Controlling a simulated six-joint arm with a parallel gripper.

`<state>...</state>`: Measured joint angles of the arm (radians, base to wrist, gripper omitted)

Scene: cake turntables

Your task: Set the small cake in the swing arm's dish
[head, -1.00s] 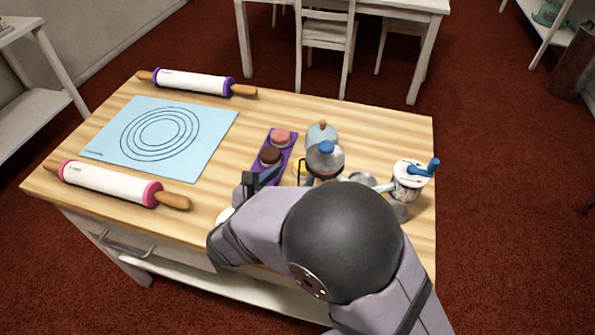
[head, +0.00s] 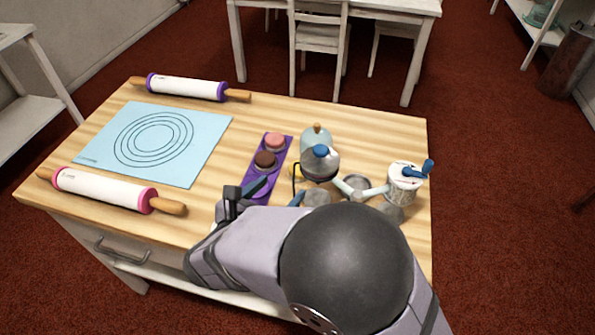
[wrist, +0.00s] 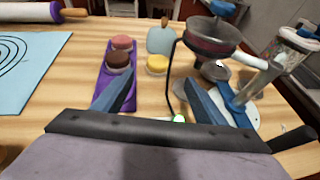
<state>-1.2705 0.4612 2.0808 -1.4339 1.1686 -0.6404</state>
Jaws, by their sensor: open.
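A pink cake (head: 275,141) and a dark brown cake (head: 265,160) sit on a purple tray (head: 253,187). A yellow cake (wrist: 157,64) stands right of the tray in the wrist view and is mostly hidden in the head view. I cannot tell which is the small cake. A pale swing arm (head: 372,192) joins a white post (head: 404,180) with a blue crank. My gripper (wrist: 160,78) is open and empty, blue fingers spread before the cakes.
A pale blue bottle-like object (wrist: 161,40) stands behind the yellow cake. A black wire (wrist: 171,62) rises beside the dish. Round metal pieces (head: 318,197) lie near the post. A blue mat (head: 150,150) and two rolling pins (head: 187,88) occupy the table's left.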

